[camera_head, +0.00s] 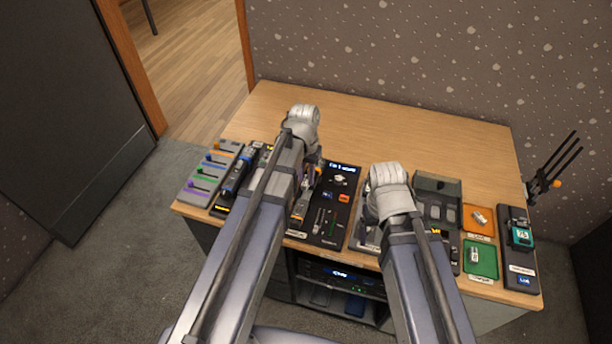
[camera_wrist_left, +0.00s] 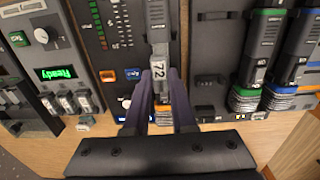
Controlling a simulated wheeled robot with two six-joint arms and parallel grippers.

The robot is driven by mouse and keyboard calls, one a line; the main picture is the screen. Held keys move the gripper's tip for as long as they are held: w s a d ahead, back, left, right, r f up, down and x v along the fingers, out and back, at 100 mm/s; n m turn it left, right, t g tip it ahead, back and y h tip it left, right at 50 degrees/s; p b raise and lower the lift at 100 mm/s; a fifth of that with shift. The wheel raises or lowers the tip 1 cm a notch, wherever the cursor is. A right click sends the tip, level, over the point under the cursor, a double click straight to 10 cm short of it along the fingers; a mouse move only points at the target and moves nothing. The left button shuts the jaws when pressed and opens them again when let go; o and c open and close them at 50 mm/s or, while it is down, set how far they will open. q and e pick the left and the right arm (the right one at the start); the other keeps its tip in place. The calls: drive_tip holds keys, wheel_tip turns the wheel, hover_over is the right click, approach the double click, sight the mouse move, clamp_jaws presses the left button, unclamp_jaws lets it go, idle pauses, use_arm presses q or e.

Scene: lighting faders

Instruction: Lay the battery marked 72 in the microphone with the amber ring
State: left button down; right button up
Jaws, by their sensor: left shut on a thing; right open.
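My left gripper (camera_wrist_left: 162,82) is shut on the battery marked 72 (camera_wrist_left: 155,72), whose white label shows between the fingers in the left wrist view. The battery is at the near end of a dark microphone body (camera_wrist_left: 157,22); I cannot tell whether it rests inside or is held just above. In the head view an orange band (camera_head: 298,216) shows on a microphone beneath my left gripper (camera_head: 308,182); the arm partly covers it. Microphones with a green ring (camera_wrist_left: 243,100) and a blue ring (camera_wrist_left: 277,99) lie beside it. My right gripper (camera_head: 376,222) is open, its fingers mostly hidden.
A mixer panel (camera_head: 338,205) lies right of the left arm. A charger showing Ready (camera_wrist_left: 60,74) has several batteries. An open grey box (camera_head: 437,187), orange tray (camera_head: 480,212), green tray (camera_head: 481,270) and tester (camera_head: 519,270) fill the right. The table's back (camera_head: 390,125) is clear.

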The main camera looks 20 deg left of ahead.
use_arm(q)
drive_tip(key=shift+r, duration=0.15)
drive_tip(key=shift+f+b, duration=0.3)
use_arm(e)
drive_tip(key=shift+f, duration=0.15)
use_arm(q)
wheel_tip(320, 180, down, 5)
drive_tip(key=b, duration=0.5)
use_arm(e)
wheel_tip(320, 180, down, 5)
drive_tip(key=shift+r, duration=0.1)
use_arm(q)
drive_tip(key=shift+f+b, duration=0.45)
use_arm(e)
drive_tip(key=shift+f, duration=0.55)
use_arm(q)
drive_tip(key=c, duration=0.7)
unclamp_jaws()
drive_tip(key=c, duration=0.4)
drive_tip(key=shift+o, duration=0.2)
drive_tip(key=shift+r, duration=0.15)
use_arm(e)
drive_tip(key=shift+r, duration=0.2)
